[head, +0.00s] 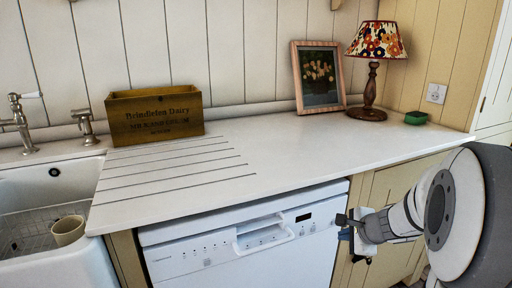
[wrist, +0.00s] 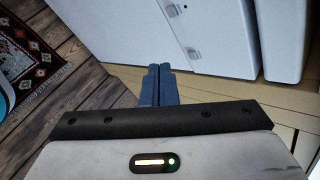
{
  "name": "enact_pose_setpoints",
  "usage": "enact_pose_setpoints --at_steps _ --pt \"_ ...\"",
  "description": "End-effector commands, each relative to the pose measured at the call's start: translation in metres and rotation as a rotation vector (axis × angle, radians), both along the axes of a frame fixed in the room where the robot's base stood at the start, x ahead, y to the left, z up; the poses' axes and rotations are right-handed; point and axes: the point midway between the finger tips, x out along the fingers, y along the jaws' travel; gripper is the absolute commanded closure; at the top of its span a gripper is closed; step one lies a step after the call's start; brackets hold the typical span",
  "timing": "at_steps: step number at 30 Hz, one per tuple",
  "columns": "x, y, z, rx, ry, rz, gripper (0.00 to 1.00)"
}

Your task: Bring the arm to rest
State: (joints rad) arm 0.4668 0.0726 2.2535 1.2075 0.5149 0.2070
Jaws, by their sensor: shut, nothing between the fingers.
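My gripper (head: 343,227) shows at the lower right in the head view, at the end of my white arm. It is in front of the cabinet, below the worktop edge and beside the dishwasher's right side. In the wrist view the two blue fingers (wrist: 158,84) lie together, with nothing between them.
A dishwasher (head: 245,245) is below. A sink (head: 45,195) holds a cup (head: 68,231). A patterned rug (wrist: 28,55) lies on the wooden floor.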

Motion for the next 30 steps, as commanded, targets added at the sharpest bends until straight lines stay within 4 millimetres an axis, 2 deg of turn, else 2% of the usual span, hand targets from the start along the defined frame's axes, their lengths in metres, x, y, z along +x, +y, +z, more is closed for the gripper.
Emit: enact_pose_setpoints --at_steps 1,3,7,12,16,21,25,30 --pt "-0.008 0.021 0.038 -0.044 0.0 0.095 1.0" --pt "-0.023 0.048 0.068 -0.117 0.01 0.246 1.0" --pt "-0.059 0.091 0.115 -0.257 0.032 0.522 1.0" --pt "-0.112 0.126 0.171 -0.452 0.074 0.863 1.0" --pt "-0.153 0.137 0.21 -0.612 0.114 1.103 1.0" --pt "-0.194 0.135 0.248 -0.798 0.173 1.345 1.0" --pt "-0.21 0.13 0.263 -0.889 0.206 1.447 1.0" --pt "-0.217 0.125 0.266 -0.931 0.225 1.492 1.0"
